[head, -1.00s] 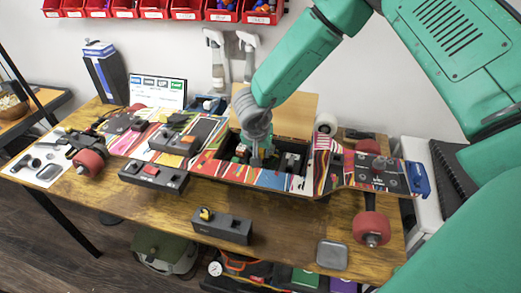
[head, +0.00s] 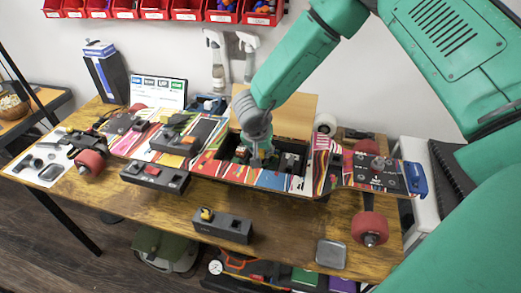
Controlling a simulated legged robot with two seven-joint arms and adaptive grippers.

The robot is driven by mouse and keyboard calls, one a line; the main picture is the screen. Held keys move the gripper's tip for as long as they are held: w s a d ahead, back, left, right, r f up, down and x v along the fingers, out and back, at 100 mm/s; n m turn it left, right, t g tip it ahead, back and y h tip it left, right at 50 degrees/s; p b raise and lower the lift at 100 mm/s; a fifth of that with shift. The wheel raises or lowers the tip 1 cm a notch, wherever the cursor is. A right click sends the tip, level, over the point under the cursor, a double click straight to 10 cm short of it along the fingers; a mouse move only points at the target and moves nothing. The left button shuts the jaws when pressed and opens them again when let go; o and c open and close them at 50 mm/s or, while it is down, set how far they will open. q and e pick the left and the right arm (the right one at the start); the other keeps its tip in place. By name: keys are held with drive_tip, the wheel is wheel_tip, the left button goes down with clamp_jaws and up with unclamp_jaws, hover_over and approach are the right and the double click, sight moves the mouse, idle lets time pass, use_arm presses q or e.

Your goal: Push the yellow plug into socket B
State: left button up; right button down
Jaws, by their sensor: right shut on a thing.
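My right gripper (head: 257,158) reaches down into the open compartment (head: 291,184) in the colourful skateboard deck. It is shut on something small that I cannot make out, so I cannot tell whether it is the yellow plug. Green circuitry and dark blocks show around the fingertips. Socket B cannot be picked out at this size. A small yellow piece (head: 206,214) sits on a dark block at the table's front; I cannot tell what it is. My left gripper is not in view.
The dark block (head: 228,229) lies near the table's front edge, with another dark block (head: 150,175) by the deck. A grey tin (head: 330,254) and red wheels (head: 370,229) stand at the right. A wooden panel (head: 290,112) rises behind the compartment. Bare table (head: 290,215) lies in front.

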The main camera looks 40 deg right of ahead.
drive_tip(key=shift+f, duration=0.4)
idle(0.6)
drive_tip(key=shift+f+p, duration=0.1)
drive_tip(key=shift+p, duration=0.5)
drive_tip(key=shift+f, duration=0.5)
idle(1.0)
drive_tip(key=c, duration=1.3)
unclamp_jaws()
drive_tip(key=o, duration=0.3)
drive_tip(key=shift+r, duration=0.1)
